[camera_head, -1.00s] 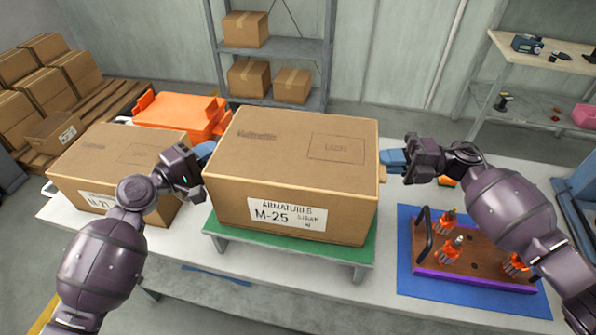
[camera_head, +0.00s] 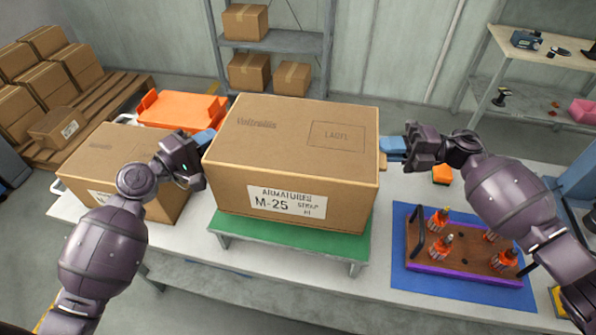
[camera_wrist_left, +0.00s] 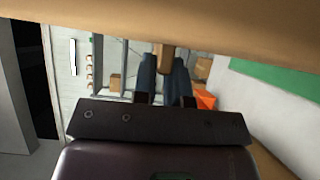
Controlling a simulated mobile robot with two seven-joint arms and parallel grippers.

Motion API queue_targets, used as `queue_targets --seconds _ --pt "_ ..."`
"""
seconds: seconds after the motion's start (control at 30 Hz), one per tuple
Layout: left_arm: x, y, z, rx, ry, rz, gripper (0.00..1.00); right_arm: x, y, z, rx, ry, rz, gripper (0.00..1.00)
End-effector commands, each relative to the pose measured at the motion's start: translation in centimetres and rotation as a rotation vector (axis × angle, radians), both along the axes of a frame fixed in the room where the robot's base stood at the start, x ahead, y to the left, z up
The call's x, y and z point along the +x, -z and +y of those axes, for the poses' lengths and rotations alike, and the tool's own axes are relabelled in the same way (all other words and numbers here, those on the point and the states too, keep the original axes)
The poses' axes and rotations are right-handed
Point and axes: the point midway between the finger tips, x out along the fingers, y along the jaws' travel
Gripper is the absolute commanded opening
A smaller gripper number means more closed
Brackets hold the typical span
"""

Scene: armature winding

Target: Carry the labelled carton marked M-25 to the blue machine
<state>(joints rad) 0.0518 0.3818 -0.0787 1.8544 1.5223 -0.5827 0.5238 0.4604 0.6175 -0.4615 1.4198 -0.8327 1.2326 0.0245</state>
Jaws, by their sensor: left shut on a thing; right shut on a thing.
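The carton marked M-25 (camera_head: 292,165) is a large brown box with a white label on its front. It is held level between my two grippers, above a low stand with a green top (camera_head: 290,235). My left gripper (camera_head: 203,140) is shut at the carton's left side, on a part mostly hidden in the head view. In the left wrist view its blue fingers (camera_wrist_left: 164,75) close on a small brown piece under the carton (camera_wrist_left: 200,25). My right gripper (camera_head: 390,150) is shut on a small brown tab at the carton's right side.
Another labelled carton (camera_head: 115,165) stands on the table at left, beside an orange crate (camera_head: 180,110). A blue mat (camera_head: 405,275) with a tray of orange-topped armatures (camera_head: 462,262) lies at right. Shelves (camera_head: 325,50) and stacked cartons (camera_head: 60,75) stand behind.

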Motion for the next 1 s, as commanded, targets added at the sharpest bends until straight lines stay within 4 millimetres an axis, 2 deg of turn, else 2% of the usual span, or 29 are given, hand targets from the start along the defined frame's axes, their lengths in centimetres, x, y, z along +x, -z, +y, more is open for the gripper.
queue_targets --seconds 0.47,0.87,1.0 --pt "0.0 -0.1 0.1 0.0 -0.003 -0.004 0.0 0.1 -0.1 -0.1 0.001 0.004 -0.002 0.0" --pt "0.0 2.0 0.1 0.0 -0.003 -0.008 0.0 0.1 2.0 -0.1 0.001 0.004 -0.007 0.0" --pt "-0.2 1.9 0.1 0.0 -0.003 -0.008 0.0 -0.2 1.9 -0.2 0.001 0.004 -0.007 0.0"
